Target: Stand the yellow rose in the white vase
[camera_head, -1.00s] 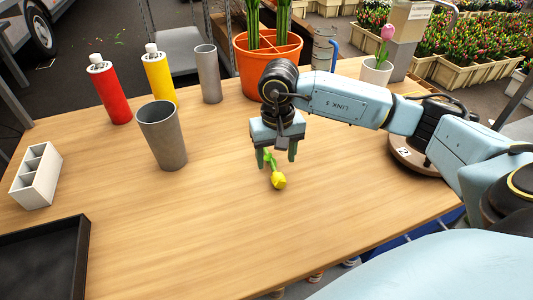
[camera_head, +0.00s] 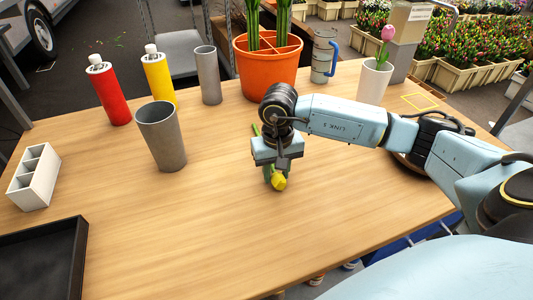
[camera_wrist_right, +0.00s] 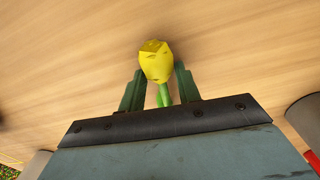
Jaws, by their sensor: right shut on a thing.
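The yellow rose (camera_head: 279,183) lies low over the table's middle, its bloom toward me and a bit of green stem showing behind my gripper. My right gripper (camera_head: 273,178) is down at the tabletop, shut on the rose's stem just behind the bloom. In the right wrist view the yellow bloom (camera_wrist_right: 155,62) sticks out between the two green fingers (camera_wrist_right: 159,80). The white vase (camera_head: 374,82) stands upright at the back right with a pink tulip (camera_head: 387,40) in it. My left gripper is out of view.
A grey cup (camera_head: 161,135), a grey cylinder (camera_head: 207,76), and red (camera_head: 109,92) and yellow (camera_head: 159,77) bottles stand left. An orange pot (camera_head: 267,68) and blue-handled mug (camera_head: 323,57) stand at the back. A yellow square outline (camera_head: 420,101) lies right of the vase. The front table is clear.

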